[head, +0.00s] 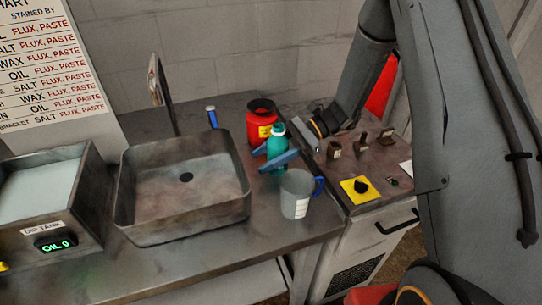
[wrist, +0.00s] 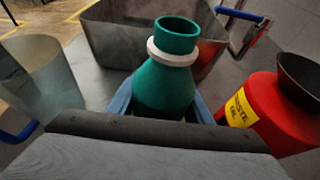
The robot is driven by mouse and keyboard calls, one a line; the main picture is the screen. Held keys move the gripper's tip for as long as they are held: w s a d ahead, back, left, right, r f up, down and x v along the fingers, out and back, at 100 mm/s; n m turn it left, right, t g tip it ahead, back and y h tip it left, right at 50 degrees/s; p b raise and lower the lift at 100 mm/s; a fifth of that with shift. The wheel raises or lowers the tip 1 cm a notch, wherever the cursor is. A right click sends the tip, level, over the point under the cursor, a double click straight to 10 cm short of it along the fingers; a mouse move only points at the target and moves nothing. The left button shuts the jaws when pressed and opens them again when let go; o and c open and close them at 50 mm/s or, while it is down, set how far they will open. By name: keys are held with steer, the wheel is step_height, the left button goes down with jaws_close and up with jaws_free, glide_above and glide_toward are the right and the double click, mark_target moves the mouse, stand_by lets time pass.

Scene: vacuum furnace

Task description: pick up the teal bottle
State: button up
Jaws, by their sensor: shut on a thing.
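The teal bottle (head: 276,147) stands upright on the metal counter in the head view, between a red container and a grey mug. In the wrist view the teal bottle (wrist: 165,82) shows its open neck with a white ring. My gripper (head: 277,160) reaches in from the right, its blue fingers on either side of the bottle. In the wrist view my gripper (wrist: 160,105) is shut on the bottle's body. The lower part of the bottle is hidden behind my gripper in the wrist view.
A red container (head: 262,127) with a dark funnel top stands close behind the bottle. A grey mug (head: 296,193) with a blue handle stands in front. A metal basin (head: 183,223) lies to the left, with a dip tank (head: 60,215) beyond it. The counter's front strip is clear.

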steer(key=shift+r, duration=0.2)
step_height(320, 180, up, 9)
steer(key=b, duration=0.2)
steer(key=shift+r, duration=0.15)
stand_by(0.7)
steer(key=shift+r, duration=0.2)
